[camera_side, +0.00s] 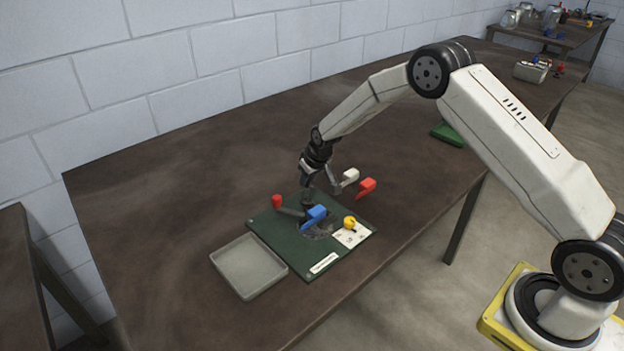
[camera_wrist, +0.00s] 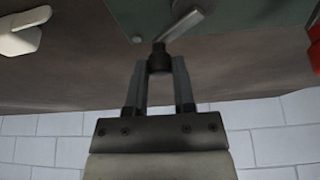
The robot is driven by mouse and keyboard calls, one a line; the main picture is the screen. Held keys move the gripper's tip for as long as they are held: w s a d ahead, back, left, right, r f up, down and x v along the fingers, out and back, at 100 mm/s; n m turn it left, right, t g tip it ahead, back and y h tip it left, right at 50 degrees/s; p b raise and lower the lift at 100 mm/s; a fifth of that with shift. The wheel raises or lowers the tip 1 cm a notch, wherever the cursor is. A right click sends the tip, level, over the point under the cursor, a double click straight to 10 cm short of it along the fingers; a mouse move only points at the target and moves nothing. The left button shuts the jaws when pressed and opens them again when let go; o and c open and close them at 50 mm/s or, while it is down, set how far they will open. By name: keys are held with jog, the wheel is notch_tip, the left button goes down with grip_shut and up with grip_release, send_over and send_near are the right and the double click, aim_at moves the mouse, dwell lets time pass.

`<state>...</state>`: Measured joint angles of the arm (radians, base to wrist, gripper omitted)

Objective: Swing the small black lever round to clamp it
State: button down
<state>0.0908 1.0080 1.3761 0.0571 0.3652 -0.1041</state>
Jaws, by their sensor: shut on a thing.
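The small black lever shows in the wrist view as a short grey arm (camera_wrist: 184,24) with a black knob (camera_wrist: 160,60) at its end. My gripper (camera_wrist: 160,68) is shut on that knob, one finger on each side. In the side view my gripper (camera_side: 307,187) points down at the far edge of the dark green board (camera_side: 278,233). The lever is small there, and its arm is partly lost among the other parts, so I cannot tell whether it is clamped.
Close around my gripper are a red knob (camera_side: 277,201), a blue handle (camera_side: 314,217), a white handle (camera_side: 349,176) and a red handle (camera_side: 367,187). A yellow knob (camera_side: 349,222) sits on a white plate. A grey tray (camera_side: 247,268) lies beside the board. The left of the table is clear.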

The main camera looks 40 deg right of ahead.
jog(key=shift+s+d+m+g+h, duration=0.15)
jog(key=shift+s+m+h, duration=0.25)
jog(key=shift+m, duration=0.6)
jog(key=shift+s+d+m+g+h, duration=0.15)
jog(key=shift+s+m+h, duration=0.2)
jog(key=shift+m, duration=0.65)
jog(key=shift+s+d+m+g+h, duration=0.15)
jog(key=shift+s+m+h, duration=0.25)
jog(key=shift+m, duration=0.7)
jog(key=shift+s+a+m+g+h, duration=0.1)
jog(key=shift+s+m+g+h, duration=0.25)
jog(key=shift+m, duration=0.75)
jog(key=shift+s, duration=0.2)
jog(key=shift+c, duration=2.3)
grip_release()
jog(key=v, duration=0.7)
jog(key=shift+s+r, duration=0.15)
jog(key=shift+r, duration=0.2)
